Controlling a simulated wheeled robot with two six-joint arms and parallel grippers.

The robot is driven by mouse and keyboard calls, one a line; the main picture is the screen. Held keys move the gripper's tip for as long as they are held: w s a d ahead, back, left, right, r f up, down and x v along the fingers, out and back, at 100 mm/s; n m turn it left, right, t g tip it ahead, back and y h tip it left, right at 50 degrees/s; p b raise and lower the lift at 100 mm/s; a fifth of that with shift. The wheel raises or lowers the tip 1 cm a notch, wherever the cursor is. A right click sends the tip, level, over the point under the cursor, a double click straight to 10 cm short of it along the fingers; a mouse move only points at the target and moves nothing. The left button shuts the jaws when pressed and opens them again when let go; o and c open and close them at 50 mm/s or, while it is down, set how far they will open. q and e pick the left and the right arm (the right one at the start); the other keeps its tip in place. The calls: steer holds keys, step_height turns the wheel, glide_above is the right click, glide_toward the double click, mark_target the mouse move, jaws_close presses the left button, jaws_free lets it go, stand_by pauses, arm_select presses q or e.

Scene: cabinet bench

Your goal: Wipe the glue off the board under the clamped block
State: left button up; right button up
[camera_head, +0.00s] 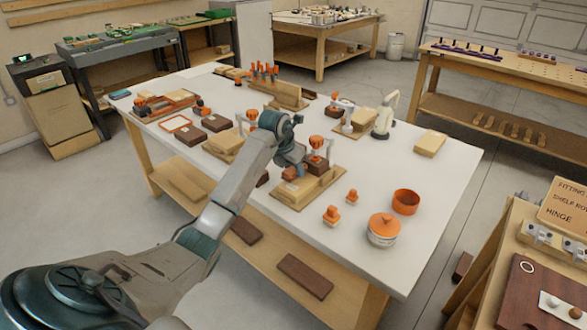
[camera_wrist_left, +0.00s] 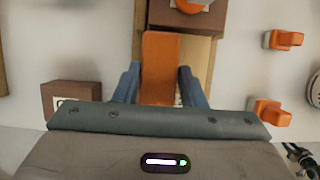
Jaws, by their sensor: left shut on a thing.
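The board (camera_head: 306,188) lies near the table's front edge, with a dark brown block (camera_head: 319,166) on it under an orange-topped clamp (camera_head: 317,143). In the left wrist view the board (camera_wrist_left: 203,60) and part of the brown block (camera_wrist_left: 187,14) show at the top. My left gripper (camera_head: 292,168) is low over the board's left part, beside the block. It is shut on a flat orange piece (camera_wrist_left: 158,68), which hides part of the board. I cannot tell whether the piece touches the board. No glue can be made out. My right gripper is not in view.
Another board with a clamp (camera_head: 226,143) lies behind left. The table's right part is mostly clear.

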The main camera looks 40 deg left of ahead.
arm_select(q)
steer(key=shift+r+p, duration=1.45)
steer(key=shift+r, duration=1)
